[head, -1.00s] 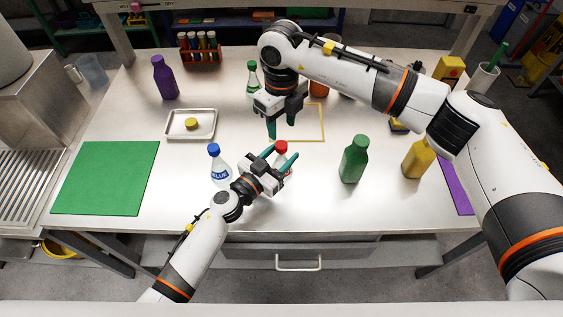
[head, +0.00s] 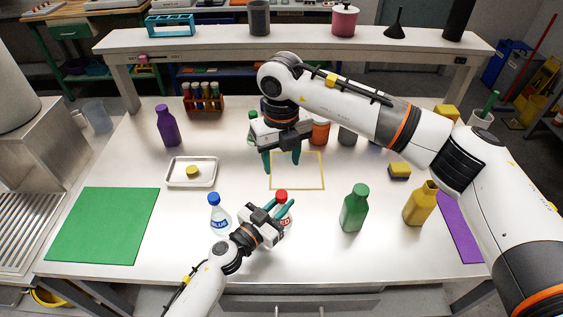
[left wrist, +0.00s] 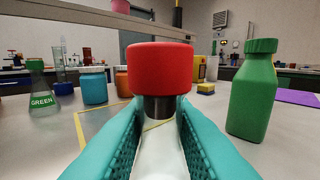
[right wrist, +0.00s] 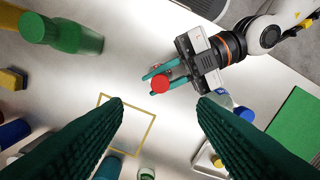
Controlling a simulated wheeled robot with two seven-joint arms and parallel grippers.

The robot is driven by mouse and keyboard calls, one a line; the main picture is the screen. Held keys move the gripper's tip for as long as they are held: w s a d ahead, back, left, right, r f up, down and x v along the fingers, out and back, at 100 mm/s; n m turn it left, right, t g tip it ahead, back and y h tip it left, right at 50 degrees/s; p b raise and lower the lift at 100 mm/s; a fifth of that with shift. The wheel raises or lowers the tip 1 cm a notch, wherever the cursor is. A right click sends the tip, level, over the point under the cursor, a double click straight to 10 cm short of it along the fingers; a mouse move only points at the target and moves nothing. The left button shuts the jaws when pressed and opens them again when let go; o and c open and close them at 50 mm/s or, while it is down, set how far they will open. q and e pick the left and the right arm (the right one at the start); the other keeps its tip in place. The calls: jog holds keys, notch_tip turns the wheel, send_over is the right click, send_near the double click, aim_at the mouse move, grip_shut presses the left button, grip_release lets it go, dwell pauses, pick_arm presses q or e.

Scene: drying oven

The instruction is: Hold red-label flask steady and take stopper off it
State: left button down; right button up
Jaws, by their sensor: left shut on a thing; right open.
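The red-label flask (head: 285,220) stands upright on the white table with its red stopper (head: 281,195) in its neck. In the left wrist view the red stopper (left wrist: 159,69) sits above a grey neck between the fingers. My right gripper (head: 282,163) is open and empty, pointing down behind and above the flask. In the right wrist view the stopper (right wrist: 160,84) lies beyond its spread fingers (right wrist: 160,110).
A blue-stoppered flask (head: 218,215) stands close left of my left gripper. A green bottle (head: 354,208) and a yellow bottle (head: 420,204) stand to the right. A yellow outlined square (head: 312,187) is bare behind the flask. A tray (head: 178,184) lies left.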

aim_at(282, 194)
notch_tip(282, 194, down, 12)
jog(key=shift+r, duration=0.15)
dwell(0.3)
jog(key=shift+c, duration=0.3)
grip_shut()
jog(key=shift+r, duration=0.25)
dwell(0.5)
jog(key=shift+r, duration=0.9)
jog(key=shift+r, duration=0.1)
jog(key=shift+r, duration=1.95)
pick_arm(q)
jog(key=c, duration=1.1)
grip_release()
jog(key=shift+c, duration=0.2)
